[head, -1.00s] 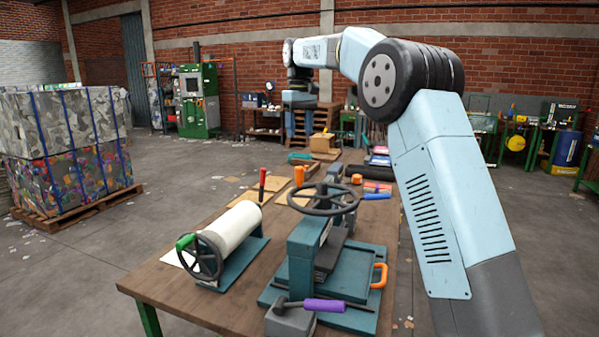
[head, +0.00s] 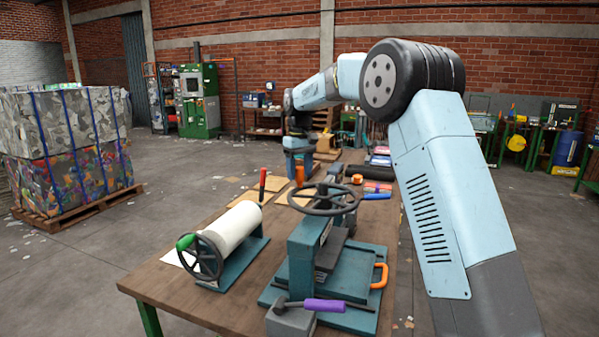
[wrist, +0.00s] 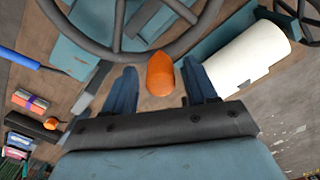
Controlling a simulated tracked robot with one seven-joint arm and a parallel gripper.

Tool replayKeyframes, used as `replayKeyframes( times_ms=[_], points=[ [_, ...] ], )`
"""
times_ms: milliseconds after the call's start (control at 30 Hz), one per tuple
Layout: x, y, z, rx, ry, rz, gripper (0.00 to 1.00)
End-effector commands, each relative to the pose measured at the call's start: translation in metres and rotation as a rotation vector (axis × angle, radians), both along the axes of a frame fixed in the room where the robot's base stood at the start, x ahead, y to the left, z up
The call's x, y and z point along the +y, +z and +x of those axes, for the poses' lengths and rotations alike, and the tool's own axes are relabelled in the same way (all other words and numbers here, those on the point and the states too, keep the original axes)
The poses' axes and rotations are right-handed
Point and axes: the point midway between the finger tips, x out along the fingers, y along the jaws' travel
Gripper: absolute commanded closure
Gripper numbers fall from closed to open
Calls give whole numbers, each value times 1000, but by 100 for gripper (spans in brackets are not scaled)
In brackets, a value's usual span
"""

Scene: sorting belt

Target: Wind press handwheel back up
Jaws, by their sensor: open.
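The press handwheel (head: 323,210) is a dark spoked wheel lying flat on top of the teal press (head: 302,250). An upright orange knob (head: 299,175) stands at its far left rim. In the wrist view the wheel (wrist: 190,42) crosses the top, with the orange knob (wrist: 160,74) beside its rim. My gripper (head: 300,170) is at the knob, pointing down. Its two blue fingers (wrist: 161,82) are open, one on each side of the knob with visible gaps. Whether the fingertips reach knob height is hard to tell.
A white roller (head: 236,226) with its own green-handled crank wheel (head: 204,257) stands left of the press. A purple-handled tool (head: 323,305) lies in front. A red-handled tool (head: 262,185) stands behind the roller. An orange-handled tray (head: 360,270) sits at the press's right.

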Motion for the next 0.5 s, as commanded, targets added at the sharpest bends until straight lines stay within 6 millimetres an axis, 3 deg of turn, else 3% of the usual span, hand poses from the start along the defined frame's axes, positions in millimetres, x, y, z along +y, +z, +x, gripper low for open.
replayKeyframes(
  times_ms=[367,500],
  points=[
    [0,-4,0,-1,0,1,43],
    [0,-4,0,-1,0,1,56]
  ],
)
